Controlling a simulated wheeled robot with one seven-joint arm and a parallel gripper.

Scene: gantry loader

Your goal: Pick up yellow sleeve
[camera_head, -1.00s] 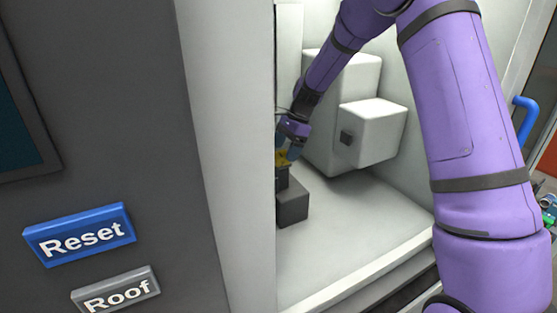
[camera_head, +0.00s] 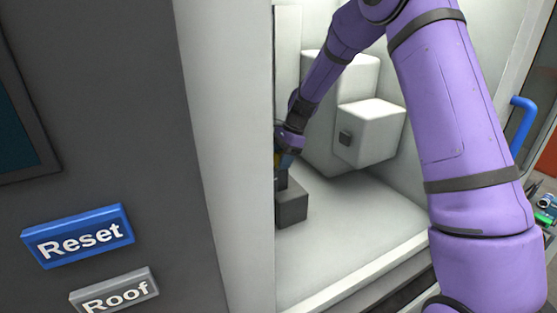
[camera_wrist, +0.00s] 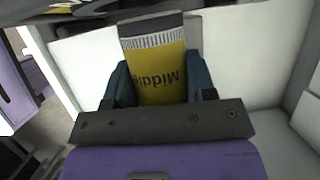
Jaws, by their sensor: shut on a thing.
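The yellow sleeve (camera_wrist: 163,75) shows large in the wrist view, with the word "Middle" upside down on it and a ribbed grey band and dark cap at its far end. My gripper (camera_wrist: 158,85) is shut on it, with one blue-grey finger on each side. In the head view my gripper (camera_head: 288,150) is inside the white cabinet, above a dark stepped block (camera_head: 291,203). There the sleeve is mostly hidden by the gripper and the cabinet's left wall. I cannot tell whether the sleeve touches the block.
The white cabinet wall (camera_head: 225,150) stands close on the left of my gripper. A white box-shaped unit (camera_head: 372,132) is to its right. The cabinet floor (camera_head: 365,210) is clear in front. A blue Reset button (camera_head: 78,235), a grey Roof button (camera_head: 115,291) and a blue handle (camera_head: 523,125) are outside.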

